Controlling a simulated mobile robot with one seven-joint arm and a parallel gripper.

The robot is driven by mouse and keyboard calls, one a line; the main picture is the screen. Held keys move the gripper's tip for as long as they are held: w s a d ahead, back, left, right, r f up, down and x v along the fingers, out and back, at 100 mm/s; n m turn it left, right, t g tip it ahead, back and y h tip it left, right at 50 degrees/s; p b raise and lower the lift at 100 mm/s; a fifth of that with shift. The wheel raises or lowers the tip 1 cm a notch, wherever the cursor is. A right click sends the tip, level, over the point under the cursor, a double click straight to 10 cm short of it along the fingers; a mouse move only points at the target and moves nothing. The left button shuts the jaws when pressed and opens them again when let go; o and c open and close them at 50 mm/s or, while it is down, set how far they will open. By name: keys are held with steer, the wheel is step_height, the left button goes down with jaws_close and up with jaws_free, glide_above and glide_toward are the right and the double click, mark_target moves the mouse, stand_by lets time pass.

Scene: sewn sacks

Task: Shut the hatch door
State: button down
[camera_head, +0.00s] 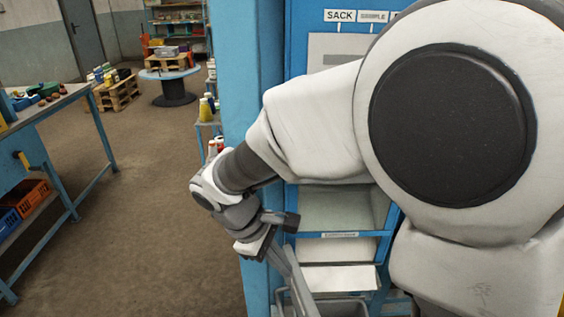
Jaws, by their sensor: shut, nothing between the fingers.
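A blue cabinet (236,100) stands in front of me, labelled "SACK" and "SAMPLE". Low in its front is a pale hatch opening (340,208) with a small label strip below it. A grey, narrow piece (296,284) slants down from beside my gripper; it may be the hatch door seen nearly edge-on, but I cannot tell for sure. My gripper (272,232) is shut and empty, close to the top of this grey piece and left of the opening. Whether they touch is unclear. My arm hides much of the cabinet front.
A workbench (42,104) with crates below stands at the left. A round table (170,73), a pallet (117,92) and shelves are further back. Small bottles (207,106) stand on a rack beside the cabinet. The brown floor between bench and cabinet is clear.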

steer(key=s+a+f+n+t+h+p, duration=0.1)
steer(key=s+a+f+n+h+p, duration=0.15)
steer(key=a+f+n, duration=0.75)
steer(key=w+d+f+m+p, duration=0.1)
steer(key=w+d+f, duration=0.1)
steer(key=d+f, duration=0.5)
steer(key=shift+d+f+m, duration=0.2)
steer(key=shift+f+m, duration=0.1)
steer(key=shift+f, duration=1.75)
steer(key=shift+w+d+t, duration=0.1)
steer(key=shift+d+t, duration=0.1)
steer(key=shift+t, duration=0.1)
